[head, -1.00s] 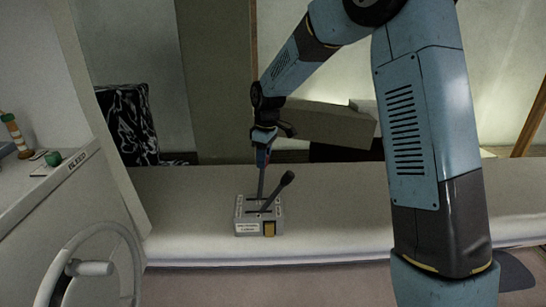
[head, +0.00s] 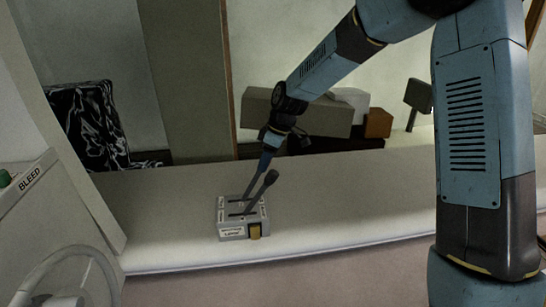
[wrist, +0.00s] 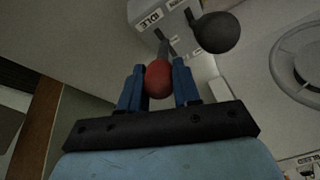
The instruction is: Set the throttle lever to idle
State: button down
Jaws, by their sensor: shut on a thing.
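A grey control box (head: 231,231) with two levers sits on the pale bench. One lever has a red knob (wrist: 158,78), and my gripper (wrist: 158,84) is shut on it, with a blue finger on each side. In the head view my gripper (head: 265,163) is above the box, and the held lever's shaft leans right. The other lever has a black knob (head: 271,177) and also leans right, in front of the held one. The black knob also shows in the wrist view (wrist: 216,32), close beside my right finger. An IDLE label (wrist: 150,20) shows on the box.
A handwheel (head: 70,275) and a panel marked BLEED (head: 30,178) stand at the left. A grey box (head: 300,112) and an orange-brown block (head: 378,123) are behind my arm. The bench (head: 350,190) right of the control box is clear.

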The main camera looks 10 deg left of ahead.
jog(key=shift+w+d+f, duration=0.15)
jog(key=shift+d+f, duration=0.05)
jog(key=shift+d, duration=0.1)
jog(key=shift+d, duration=0.1)
jog(key=c, duration=1)
grip_release()
jog(key=shift+w, duration=0.1)
jog(key=shift+c, duration=0.2)
jog(key=shift+o, duration=1.2)
jog(key=shift+r, duration=0.1)
jog(key=shift+r, duration=0.1)
jog(key=v, duration=1.3)
jog(key=shift+r, duration=0.25)
jog(key=shift+d, duration=0.1)
